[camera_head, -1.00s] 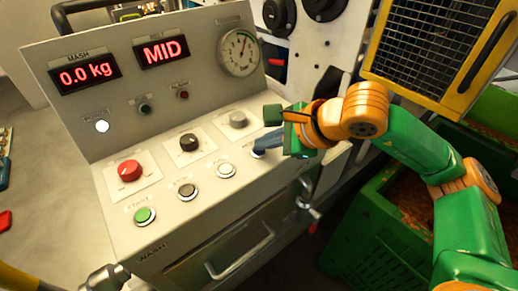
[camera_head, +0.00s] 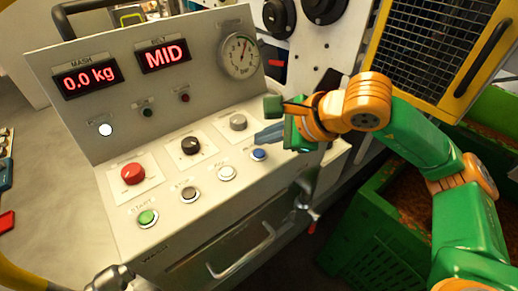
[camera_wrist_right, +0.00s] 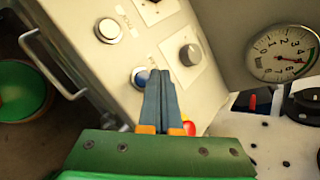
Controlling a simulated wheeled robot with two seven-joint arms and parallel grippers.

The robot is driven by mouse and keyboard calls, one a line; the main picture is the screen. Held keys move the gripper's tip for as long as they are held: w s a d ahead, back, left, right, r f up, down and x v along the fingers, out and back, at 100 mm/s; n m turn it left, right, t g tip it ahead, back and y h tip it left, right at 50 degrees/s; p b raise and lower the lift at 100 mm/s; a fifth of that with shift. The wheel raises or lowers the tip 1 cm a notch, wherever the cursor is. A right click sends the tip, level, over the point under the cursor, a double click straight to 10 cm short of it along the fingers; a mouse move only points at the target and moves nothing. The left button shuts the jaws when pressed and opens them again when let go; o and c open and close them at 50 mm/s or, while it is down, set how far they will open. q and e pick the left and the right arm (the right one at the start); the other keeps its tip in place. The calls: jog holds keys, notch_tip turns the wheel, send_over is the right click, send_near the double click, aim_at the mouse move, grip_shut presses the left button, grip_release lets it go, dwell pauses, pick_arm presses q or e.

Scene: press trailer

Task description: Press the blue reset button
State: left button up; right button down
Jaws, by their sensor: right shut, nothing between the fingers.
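The blue reset button (camera_head: 259,154) sits at the right end of the lower button row on the sloped grey console (camera_head: 192,218). In the right wrist view the blue button (camera_wrist_right: 140,76) shows partly beside the fingertips. My right gripper (camera_head: 258,138) is shut and empty, its blue-grey fingers pointing left just above and behind the button in the head view. In the right wrist view the closed fingertips (camera_wrist_right: 159,76) lie beside the button, overlapping its edge in the picture. I cannot tell whether they touch it.
Nearby are a white button (camera_head: 227,172), a grey knob (camera_head: 238,122), a black knob (camera_head: 190,145), a red knob (camera_head: 133,173) and a green button (camera_head: 147,217). Displays (camera_head: 163,55) read 0.0 kg and MID. A green crate (camera_head: 372,235) stands at right.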

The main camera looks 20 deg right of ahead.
aim_at(265, 155)
notch_tip(265, 155, up, 4)
jog(key=p, duration=0.3)
jog(key=shift+r, duration=0.25)
jog(key=shift+f, duration=0.1)
dwell(0.3)
